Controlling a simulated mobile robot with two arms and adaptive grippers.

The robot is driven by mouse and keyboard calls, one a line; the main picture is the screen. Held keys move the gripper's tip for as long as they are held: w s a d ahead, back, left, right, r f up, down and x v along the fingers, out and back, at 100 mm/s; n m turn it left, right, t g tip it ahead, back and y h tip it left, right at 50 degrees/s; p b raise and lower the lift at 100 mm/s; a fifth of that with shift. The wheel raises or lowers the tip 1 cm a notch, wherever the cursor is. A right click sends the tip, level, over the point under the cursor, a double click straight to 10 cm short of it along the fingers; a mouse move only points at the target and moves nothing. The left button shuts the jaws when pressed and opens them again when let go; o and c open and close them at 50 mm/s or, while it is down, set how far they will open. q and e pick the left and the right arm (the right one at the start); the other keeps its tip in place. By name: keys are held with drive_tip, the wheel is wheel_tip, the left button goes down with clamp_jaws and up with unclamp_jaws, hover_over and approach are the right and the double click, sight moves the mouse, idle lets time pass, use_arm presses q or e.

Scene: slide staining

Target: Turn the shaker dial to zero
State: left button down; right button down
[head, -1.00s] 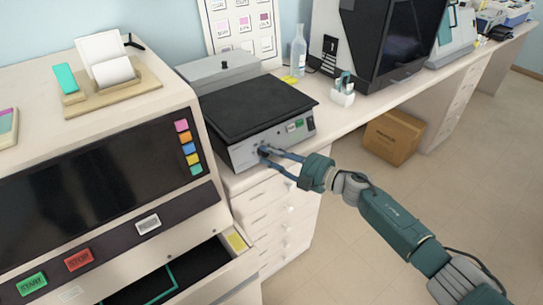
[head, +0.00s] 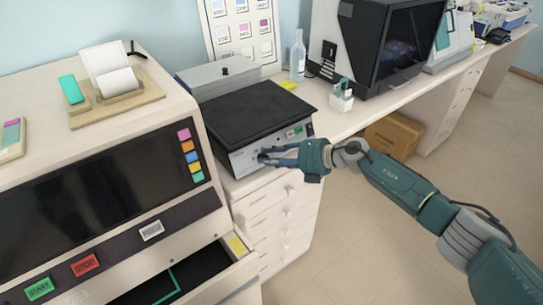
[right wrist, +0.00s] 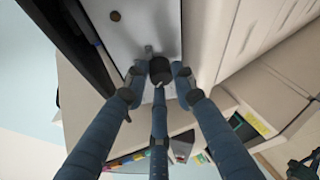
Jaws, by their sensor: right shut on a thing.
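The shaker (head: 250,108) is a low grey box with a flat black top, standing on the bench at the centre of the head view. Its dial is a dark round knob (right wrist: 161,70) on the light front panel (right wrist: 140,30), seen in the right wrist view. My right gripper (head: 265,155) reaches the left part of the shaker's front from the right. Its blue fingers, also in the right wrist view (right wrist: 160,78), are shut around the dial. The fingertips mostly hide the dial in the head view, and I cannot read its setting. My left gripper is out of view.
A large machine (head: 90,190) with START and STOP buttons and an open drawer (head: 215,270) stands close on the left. A bottle (head: 298,55) and a small white holder (head: 341,100) stand beyond the shaker. A cardboard box (head: 393,135) is under the bench.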

drive_tip(key=shift+s+a+n+g+h+p, duration=0.15)
drive_tip(key=shift+n+h+p, duration=0.15)
drive_tip(key=shift+n, duration=0.3)
drive_tip(key=shift+s+a+n+g+h+p, duration=0.1)
drive_tip(key=shift+s+n+g+h+p, duration=0.1)
drive_tip(key=shift+n+p, duration=0.3)
drive_tip(key=shift+f+n+h+p, duration=0.2)
drive_tip(key=shift+n+h+p, duration=0.3)
drive_tip(key=shift+n, duration=0.4)
drive_tip(key=shift+d+f, duration=0.1)
drive_tip(key=c, duration=1.5)
unclamp_jaws()
drive_tip(key=shift+w, duration=0.1)
drive_tip(key=shift+r, duration=0.2)
